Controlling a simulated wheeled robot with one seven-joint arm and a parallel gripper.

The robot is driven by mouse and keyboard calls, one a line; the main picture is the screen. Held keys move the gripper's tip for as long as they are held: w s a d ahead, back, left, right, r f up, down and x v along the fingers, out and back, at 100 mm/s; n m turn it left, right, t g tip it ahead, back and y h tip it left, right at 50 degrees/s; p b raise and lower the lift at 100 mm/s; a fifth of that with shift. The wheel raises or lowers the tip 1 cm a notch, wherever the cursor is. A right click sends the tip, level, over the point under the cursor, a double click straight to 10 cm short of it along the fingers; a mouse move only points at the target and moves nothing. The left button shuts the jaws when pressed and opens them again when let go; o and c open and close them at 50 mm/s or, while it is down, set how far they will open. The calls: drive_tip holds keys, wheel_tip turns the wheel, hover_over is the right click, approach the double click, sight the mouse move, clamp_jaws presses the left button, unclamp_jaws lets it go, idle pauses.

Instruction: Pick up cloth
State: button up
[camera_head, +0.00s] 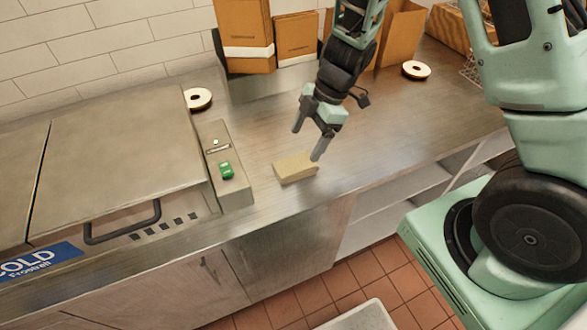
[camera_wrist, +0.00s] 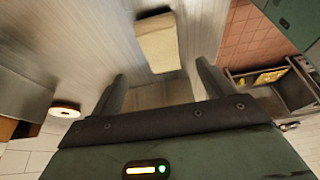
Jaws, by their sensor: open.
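The cloth (camera_head: 296,168) is a pale tan folded block lying on the metal counter, to the right of the grey control panel. It also shows in the wrist view (camera_wrist: 158,42), near the top middle, beyond my fingertips. My gripper (camera_head: 307,144) is open and empty above the counter, close to the cloth. In the wrist view the two fingers (camera_wrist: 161,70) are spread apart with the cloth ahead of the space between them. I cannot tell from the head view whether the right fingertip touches the cloth.
The control panel (camera_head: 224,165) with a green switch stands left of the cloth, beside the metal lid (camera_head: 110,160). Two bagel-like rings lie on the counter, one left (camera_head: 198,98) and one right (camera_head: 416,69). Brown boxes (camera_head: 245,35) stand at the back wall. Counter right of the cloth is clear.

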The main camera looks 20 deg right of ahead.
sight(296, 163)
drive_tip(key=shift+b+x, duration=0.65)
drive_tip(key=shift+x, duration=3.2)
drive_tip(key=shift+s+f, duration=0.15)
drive_tip(key=c, duration=1.1)
